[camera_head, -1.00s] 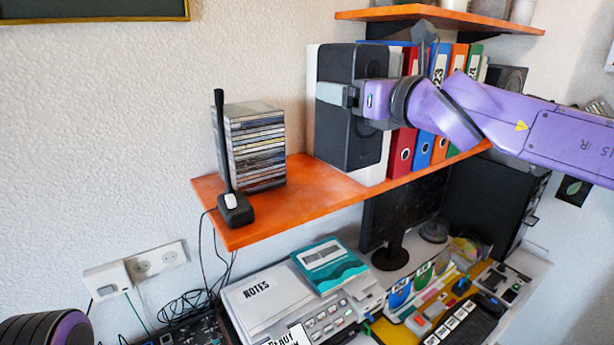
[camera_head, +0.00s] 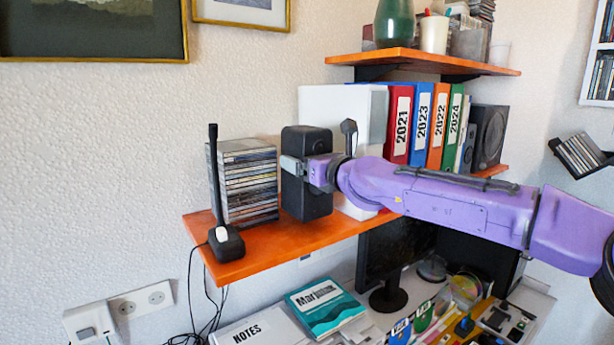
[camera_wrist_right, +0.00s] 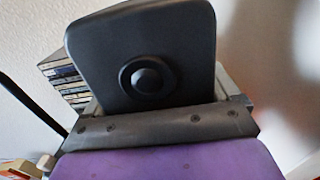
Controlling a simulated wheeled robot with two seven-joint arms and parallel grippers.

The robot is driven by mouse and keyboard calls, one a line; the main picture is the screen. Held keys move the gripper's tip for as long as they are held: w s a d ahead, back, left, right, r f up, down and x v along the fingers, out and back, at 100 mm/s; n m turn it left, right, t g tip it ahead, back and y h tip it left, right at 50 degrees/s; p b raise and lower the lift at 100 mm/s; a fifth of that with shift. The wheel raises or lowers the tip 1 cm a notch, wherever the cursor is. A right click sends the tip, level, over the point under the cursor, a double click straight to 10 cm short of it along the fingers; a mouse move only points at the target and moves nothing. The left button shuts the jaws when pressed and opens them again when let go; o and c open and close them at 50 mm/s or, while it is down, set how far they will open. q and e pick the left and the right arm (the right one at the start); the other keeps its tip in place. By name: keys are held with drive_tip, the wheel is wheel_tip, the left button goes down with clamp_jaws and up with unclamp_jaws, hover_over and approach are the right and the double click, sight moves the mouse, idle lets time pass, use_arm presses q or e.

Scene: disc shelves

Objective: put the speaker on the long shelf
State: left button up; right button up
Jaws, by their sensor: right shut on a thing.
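The black speaker (camera_head: 308,195) is upright in my right gripper (camera_head: 300,168), at the orange long shelf (camera_head: 290,238). It stands between a stack of disc cases and a white box. Its base is at or just above the shelf top; I cannot tell if it touches. In the right wrist view the speaker (camera_wrist_right: 150,60) with its round cone fills the space between the fingers of the right gripper (camera_wrist_right: 155,118). My left gripper is out of view.
The white box (camera_head: 340,112), several binders (camera_head: 420,125) and another dark speaker (camera_head: 488,135) are right. An upper shelf (camera_head: 430,62) is above. Bare shelf shows in front.

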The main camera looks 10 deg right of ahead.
drive_tip(key=shift+s+f, duration=0.2)
drive_tip(key=shift+f, duration=0.45)
drive_tip(key=shift+s+f, duration=0.15)
drive_tip(key=shift+f, duration=0.45)
drive_tip(key=o, duration=1.4)
drive_tip(key=shift+w+f, duration=0.25)
drive_tip(key=shift+w, duration=0.05)
drive_tip(key=v, duration=1.2)
drive_tip(key=shift+s, duration=0.3)
drive_tip(key=shift+a+r, duration=0.1)
